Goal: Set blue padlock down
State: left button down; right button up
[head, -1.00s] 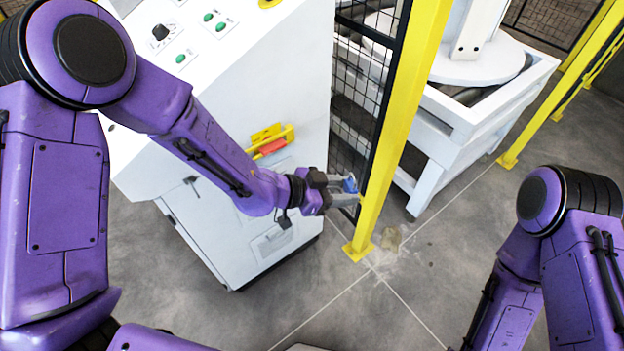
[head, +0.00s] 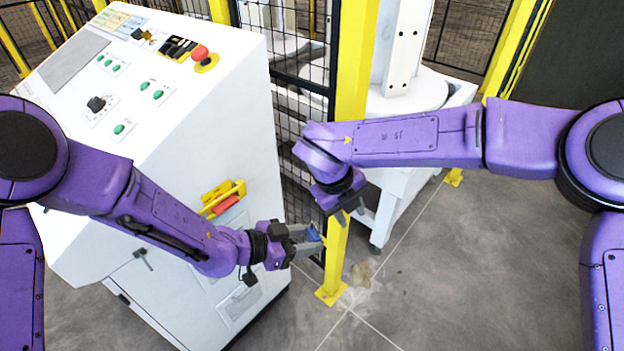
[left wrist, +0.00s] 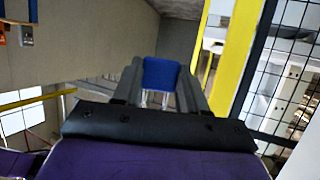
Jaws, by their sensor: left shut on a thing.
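The blue padlock (head: 313,235) is between the fingers of my left gripper (head: 306,241), in the air beside the yellow post and in front of the white cabinet. In the left wrist view its blue body (left wrist: 160,73) sits at the finger ends, with the silver shackle pointing back toward the palm. My left gripper (left wrist: 158,88) is shut on it. My right gripper (head: 352,214) is above and right of the left one, in front of the yellow post. Its fingertips look apart, with nothing seen between them.
The white control cabinet (head: 165,190) has green buttons and a red stop button (head: 201,54). A yellow holder (head: 222,197) with a red item (head: 226,204) is on its side. A yellow post (head: 352,80) and black mesh fence stand close behind the grippers.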

aim_at(315, 226)
jog(key=s+a+r+m+g+y, duration=0.15)
jog(key=a+r+y, duration=0.25)
jog(key=a+r, duration=0.5)
jog(key=shift+m, duration=0.25)
jog(key=f, duration=0.3)
jog(key=d+f, duration=0.1)
jog(key=f, duration=0.2)
jog(key=d+f, duration=0.1)
jog(key=f, duration=0.3)
jog(key=shift+s+f, duration=0.1)
jog(key=shift+s, duration=0.25)
grip_shut()
pick_arm(q)
jog(key=c, duration=0.5)
grip_release()
